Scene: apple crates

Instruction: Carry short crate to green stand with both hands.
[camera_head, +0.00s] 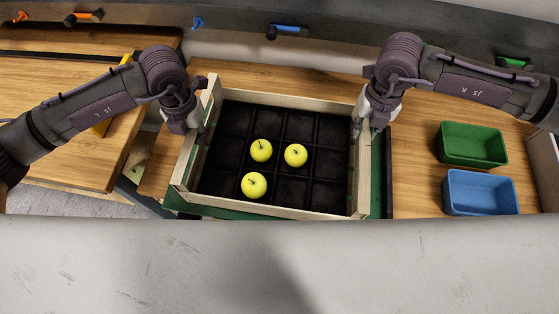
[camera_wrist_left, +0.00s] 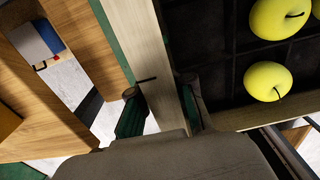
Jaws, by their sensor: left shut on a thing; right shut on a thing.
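The short crate (camera_head: 290,208) has pale wooden walls and a dark divided insert, with three yellow-green apples (camera_head: 261,150) inside. It sits over a green surface, the green stand (camera_head: 377,165), which shows along its front and right sides. I cannot tell whether the crate rests on it or hangs just above. My left gripper (camera_head: 203,128) is at the crate's left wall, shut on it; in the left wrist view its fingers (camera_wrist_left: 160,115) straddle the wooden wall (camera_wrist_left: 143,50). My right gripper (camera_head: 368,124) is shut on the crate's right wall; its fingertips are partly hidden.
A green bin (camera_head: 474,145) and a blue bin (camera_head: 481,192) stand on the wooden table to the right. Another wooden table (camera_head: 60,120) is at the left, with a gap showing floor between. Coloured tools hang along the back wall.

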